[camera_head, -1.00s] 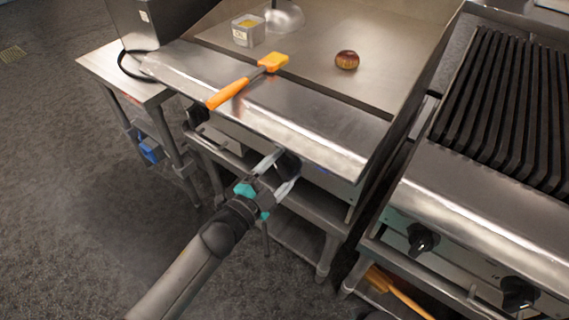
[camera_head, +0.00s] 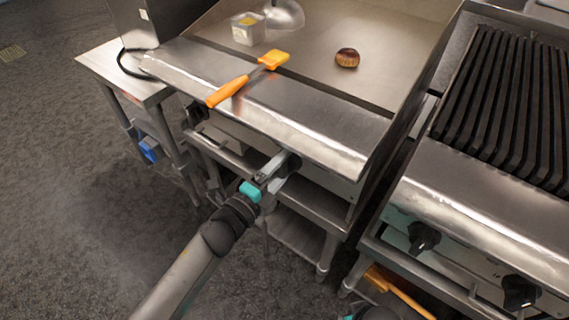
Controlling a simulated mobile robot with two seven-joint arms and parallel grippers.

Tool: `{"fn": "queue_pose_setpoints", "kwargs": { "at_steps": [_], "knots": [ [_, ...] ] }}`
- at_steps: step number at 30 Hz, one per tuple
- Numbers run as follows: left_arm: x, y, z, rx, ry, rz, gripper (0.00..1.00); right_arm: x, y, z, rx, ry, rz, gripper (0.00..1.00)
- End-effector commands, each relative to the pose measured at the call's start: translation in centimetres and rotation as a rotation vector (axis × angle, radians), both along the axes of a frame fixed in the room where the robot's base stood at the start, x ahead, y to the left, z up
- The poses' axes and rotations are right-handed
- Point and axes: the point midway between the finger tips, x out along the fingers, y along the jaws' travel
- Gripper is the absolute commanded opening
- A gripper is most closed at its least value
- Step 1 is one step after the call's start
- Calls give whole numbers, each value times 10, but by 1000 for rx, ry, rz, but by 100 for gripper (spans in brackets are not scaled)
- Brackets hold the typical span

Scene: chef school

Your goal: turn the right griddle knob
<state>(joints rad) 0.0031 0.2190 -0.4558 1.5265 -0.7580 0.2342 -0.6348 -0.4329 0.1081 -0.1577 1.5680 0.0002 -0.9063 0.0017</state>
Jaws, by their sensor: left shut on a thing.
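The flat steel griddle (camera_head: 325,55) stands in the upper middle. Its right knob (camera_head: 293,161) is a black knob on the front panel, mostly covered by my gripper. My left gripper (camera_head: 281,168) reaches up from below and is shut on this knob, with its fingers turned compared with before. The griddle's left knob (camera_head: 195,113) is black and stands free at the left end of the front. My right gripper cannot be made out; only a small dark and teal piece of mine shows at the bottom edge.
An orange-handled brush (camera_head: 228,91) lies on the griddle's front ledge. A small container (camera_head: 248,36) and a round brown item (camera_head: 347,58) sit on the plate. A grill (camera_head: 505,110) with black knobs (camera_head: 423,238) stands close at the right. Open floor lies at the left.

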Motion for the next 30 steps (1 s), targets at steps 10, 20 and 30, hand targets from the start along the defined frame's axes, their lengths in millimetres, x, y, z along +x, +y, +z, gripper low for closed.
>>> {"fn": "queue_pose_setpoints", "kwargs": {
  "at_steps": [10,20,30],
  "knots": [
    [-1,-1,0,7,-5,-2,19,-2,0,-1,0,6,-1,50],
    [0,0,0,6,-4,-1,100,-2,1,-1,2,4,-2,50],
    [-5,3,-1,6,-2,1,100,-2,1,0,2,0,-2,50]
  ]
}}
